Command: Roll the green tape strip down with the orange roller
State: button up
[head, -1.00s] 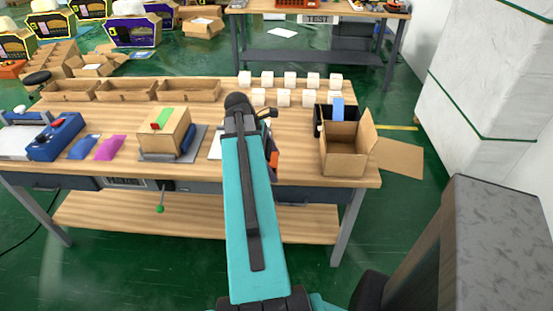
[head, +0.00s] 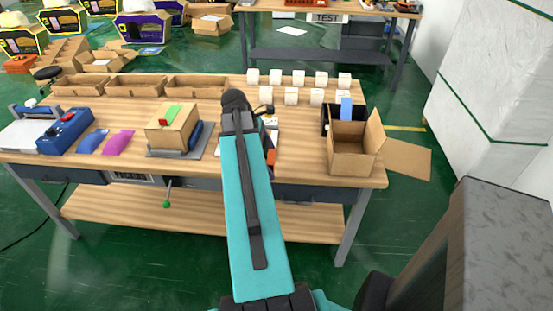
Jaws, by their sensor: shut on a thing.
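The green tape strip (head: 174,110) lies on top of a closed cardboard box (head: 172,130), with a small red piece (head: 163,122) at its near end. The box sits on a grey plate (head: 160,155) at the bench's left middle, with a dark blue block at its right side. My gripper (head: 270,148) is mostly hidden behind my teal arm, over the bench right of the box and apart from it. A small orange part (head: 271,157) shows beside the arm there, seemingly the orange roller in my shut gripper; its full shape is hidden.
An open carton (head: 352,158) stands at the bench's right end, with several white boxes (head: 291,96) behind. Empty trays (head: 137,86) line the back left. A blue device (head: 66,131) and blue and pink pouches (head: 118,143) lie left of the tape box.

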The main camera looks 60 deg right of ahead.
jog(key=w+a+r+n+h, duration=0.1)
jog(key=w+a+n, duration=0.1)
jog(key=w+a, duration=0.95)
jog(key=w+a+r+n, duration=0.1)
jog(key=w+a+r, duration=0.1)
jog(key=w+a, duration=0.9)
jog(key=w+a+r+n, duration=0.1)
jog(key=w+a, duration=0.3)
jog(key=a, duration=0.5)
jog(key=w+a+n+t, duration=0.1)
jog(key=w+a, duration=0.4)
jog(key=a, duration=0.4)
jog(key=w+a+r+n+h, duration=0.1)
jog(key=w+a, duration=0.4)
jog(key=a, duration=0.4)
jog(key=shift+a+r+t, duration=0.25)
jog(key=shift+r+t, duration=0.05)
jog(key=shift+r, duration=0.05)
